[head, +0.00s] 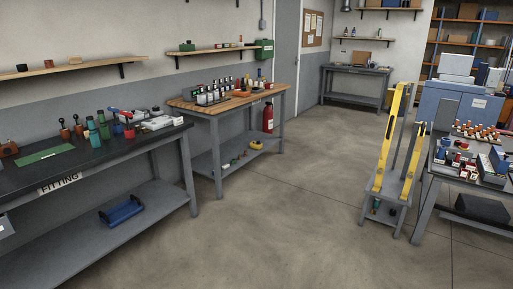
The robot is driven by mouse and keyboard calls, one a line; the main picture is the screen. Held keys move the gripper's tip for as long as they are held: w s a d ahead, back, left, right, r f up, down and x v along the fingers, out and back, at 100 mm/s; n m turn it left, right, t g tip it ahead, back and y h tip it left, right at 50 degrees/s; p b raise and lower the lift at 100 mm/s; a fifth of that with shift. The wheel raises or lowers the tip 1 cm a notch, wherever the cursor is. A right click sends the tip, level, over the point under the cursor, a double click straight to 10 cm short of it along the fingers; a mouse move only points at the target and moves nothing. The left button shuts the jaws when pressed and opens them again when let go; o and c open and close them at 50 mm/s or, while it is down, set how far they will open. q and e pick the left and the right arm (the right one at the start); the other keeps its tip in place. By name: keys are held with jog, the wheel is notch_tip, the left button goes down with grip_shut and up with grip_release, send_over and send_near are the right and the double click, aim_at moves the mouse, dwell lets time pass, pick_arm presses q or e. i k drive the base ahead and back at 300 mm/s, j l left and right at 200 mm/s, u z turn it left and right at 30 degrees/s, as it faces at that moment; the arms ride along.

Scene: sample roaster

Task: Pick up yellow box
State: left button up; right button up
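No clear yellow box shows in the head view. A small yellow item (256,145) lies on the lower shelf of the wooden-topped bench; it is too small to tell whether it is a box. Neither of my grippers is in view.
A dark bench marked FITTING (60,184) stands at the left, and a wooden-topped bench (185,103) stands beyond it. A stand with yellow rails (383,160) is right of centre, beside a loaded table (433,183). The concrete floor (290,220) between them is clear.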

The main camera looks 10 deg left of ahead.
aim_at(254, 145)
jog(key=i+z, duration=0.2)
jog(key=i, duration=3.55)
jog(key=i+l+u, duration=0.1)
jog(key=i, duration=1.95)
jog(key=l, duration=0.05)
